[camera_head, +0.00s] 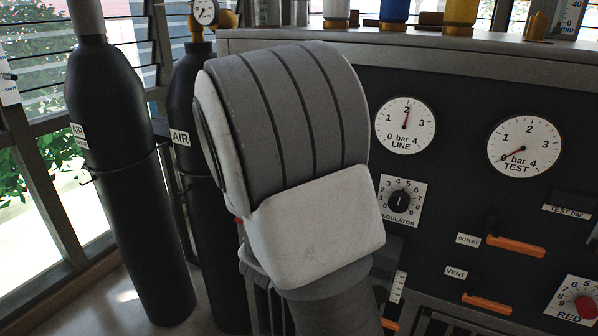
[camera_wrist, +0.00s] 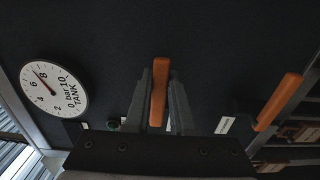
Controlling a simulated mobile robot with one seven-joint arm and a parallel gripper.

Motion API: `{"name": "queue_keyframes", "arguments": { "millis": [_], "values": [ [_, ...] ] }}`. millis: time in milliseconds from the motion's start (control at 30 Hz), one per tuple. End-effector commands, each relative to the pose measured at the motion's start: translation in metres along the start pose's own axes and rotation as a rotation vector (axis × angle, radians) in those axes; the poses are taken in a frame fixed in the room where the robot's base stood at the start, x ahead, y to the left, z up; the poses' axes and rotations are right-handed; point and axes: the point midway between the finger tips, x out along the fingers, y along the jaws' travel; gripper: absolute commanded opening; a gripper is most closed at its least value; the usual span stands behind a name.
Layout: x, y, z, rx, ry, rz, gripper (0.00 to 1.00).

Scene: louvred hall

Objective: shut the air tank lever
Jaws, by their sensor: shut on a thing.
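An orange lever (camera_wrist: 159,72) stands upright in the middle of the wrist view, against the dark panel. My gripper (camera_wrist: 161,98) is shut on it, with one grey finger on each side. In the head view my arm hides the gripper and the held lever.
A second orange lever (camera_wrist: 278,102) is to the right in the wrist view. The head view shows the OUTLET lever (camera_head: 516,245), VENT lever (camera_head: 487,304), LINE gauge (camera_head: 405,125) and TEST gauge (camera_head: 524,147). Black AIR cylinders (camera_head: 118,190) stand at the left.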

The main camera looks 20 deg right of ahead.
Motion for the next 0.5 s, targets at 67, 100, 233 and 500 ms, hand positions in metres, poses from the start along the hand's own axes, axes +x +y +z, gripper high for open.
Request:
{"name": "queue_keyframes", "arguments": {
  "millis": [67,100,233,500],
  "values": [
    [-0.0005,0.0004,-0.0018,-0.002,0.005,-0.001,0.29],
    [-0.0005,0.0004,-0.0017,-0.002,0.004,-0.001,0.37],
    [-0.0003,0.0004,-0.0012,-0.003,0.003,0.000,0.57],
    [-0.0009,0.0002,-0.0007,-0.003,0.002,0.000,0.57]
  ]
}}
